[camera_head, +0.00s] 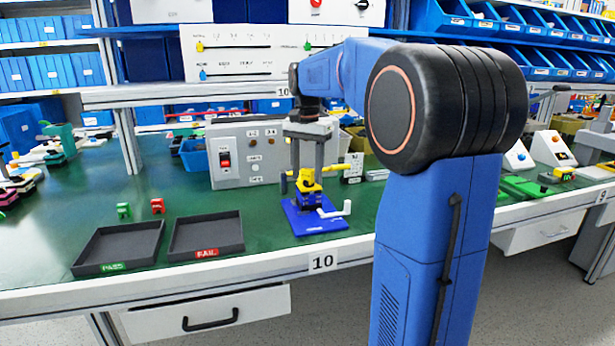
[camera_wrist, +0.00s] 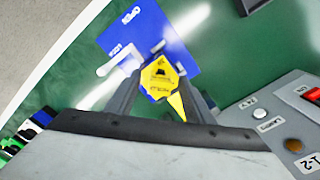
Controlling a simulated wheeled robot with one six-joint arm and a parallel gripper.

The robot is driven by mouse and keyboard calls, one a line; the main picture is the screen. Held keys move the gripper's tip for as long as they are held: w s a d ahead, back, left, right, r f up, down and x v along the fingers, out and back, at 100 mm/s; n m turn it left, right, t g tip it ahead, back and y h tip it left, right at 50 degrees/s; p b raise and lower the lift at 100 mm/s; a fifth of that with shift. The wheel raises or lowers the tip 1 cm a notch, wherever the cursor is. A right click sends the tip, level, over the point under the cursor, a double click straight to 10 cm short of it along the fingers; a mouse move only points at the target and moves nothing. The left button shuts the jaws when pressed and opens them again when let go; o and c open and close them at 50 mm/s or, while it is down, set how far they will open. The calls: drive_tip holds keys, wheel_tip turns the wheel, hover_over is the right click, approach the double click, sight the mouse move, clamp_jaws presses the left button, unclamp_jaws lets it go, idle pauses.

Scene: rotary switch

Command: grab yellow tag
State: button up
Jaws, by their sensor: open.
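A yellow piece with dark print on its face, which looks like the yellow tag (camera_wrist: 160,84), shows between the two fingers of my gripper (camera_wrist: 158,74) in the wrist view. In the head view the yellow piece (camera_head: 309,188) sits above a blue base plate (camera_head: 325,223), low between the finger ends. My gripper (camera_head: 307,172) points down at it, open. Contact between fingers and tag cannot be told. A white crank-like handle (camera_head: 336,209) stands at the base's right side. Yellow arms stick out on both sides of the fingers.
A grey panel box (camera_head: 235,172) with a red switch stands close behind and left. Two dark trays, PASS (camera_head: 112,247) and FAIL (camera_head: 203,236), lie to the left. A shelf (camera_head: 190,91) runs above.

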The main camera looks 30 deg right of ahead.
drive_tip(key=shift+f, duration=0.1)
drive_tip(key=c, duration=1.1)
